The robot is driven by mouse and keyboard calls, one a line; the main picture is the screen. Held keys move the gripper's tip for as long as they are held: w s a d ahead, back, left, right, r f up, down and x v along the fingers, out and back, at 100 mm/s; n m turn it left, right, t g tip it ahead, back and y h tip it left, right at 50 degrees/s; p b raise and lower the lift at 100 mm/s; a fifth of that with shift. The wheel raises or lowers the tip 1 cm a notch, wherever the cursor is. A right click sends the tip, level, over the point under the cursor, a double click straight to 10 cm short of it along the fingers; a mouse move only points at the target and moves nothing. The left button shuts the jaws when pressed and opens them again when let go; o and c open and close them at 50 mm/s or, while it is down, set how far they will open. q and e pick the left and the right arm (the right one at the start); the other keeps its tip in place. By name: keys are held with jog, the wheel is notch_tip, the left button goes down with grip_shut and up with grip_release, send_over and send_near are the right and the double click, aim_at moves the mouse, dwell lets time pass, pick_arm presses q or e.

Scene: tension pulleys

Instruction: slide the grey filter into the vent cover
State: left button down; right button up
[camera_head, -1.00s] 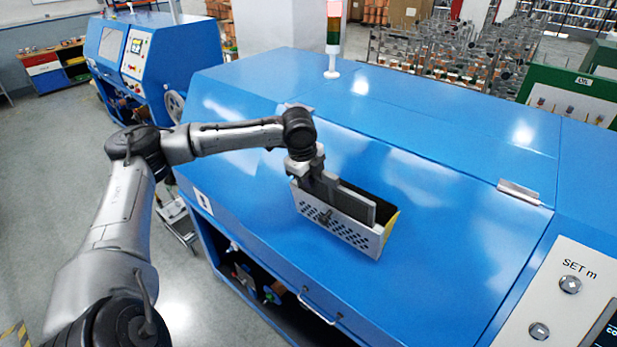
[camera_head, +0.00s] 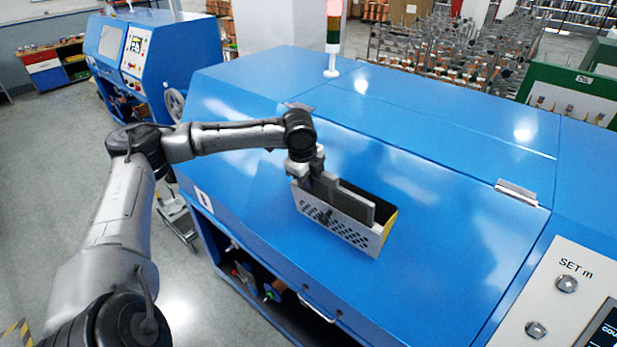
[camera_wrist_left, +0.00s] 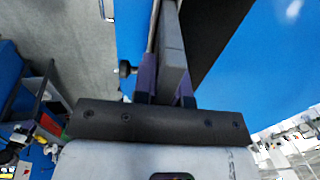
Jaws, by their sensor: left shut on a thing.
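The vent cover (camera_head: 341,229) is a light metal box with a perforated front and an open top, set on the sloped blue machine lid. The grey filter (camera_head: 357,207) is a flat panel standing upright in the cover's open top, its lower part hidden behind the perforated front. My left gripper (camera_head: 323,185) is above the left end of the cover, shut on the filter. In the left wrist view the filter (camera_wrist_left: 172,50) runs away between the two fingers (camera_wrist_left: 165,88), beside a dark opening. How deep the filter sits cannot be told. My right gripper is not in view.
The blue machine lid (camera_head: 450,190) is smooth and mostly clear around the cover. A signal light (camera_head: 333,40) stands at its back edge. A control panel (camera_head: 565,300) is at the lower right. Another blue machine (camera_head: 160,60) stands at the back left.

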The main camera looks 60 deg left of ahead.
aim_at(310, 193)
pick_arm(q)
jog(key=shift+f, duration=0.25)
jog(key=shift+x, duration=0.9)
jog(key=shift+w+f+p, duration=0.2)
jog(key=shift+f+p, duration=0.15)
jog(key=shift+f, duration=0.15)
jog(key=shift+r+p, duration=0.1)
jog(key=shift+p, duration=0.2)
jog(key=shift+p, duration=0.4)
jog(key=shift+a+f, duration=0.1)
jog(key=shift+f, duration=0.1)
dwell(0.5)
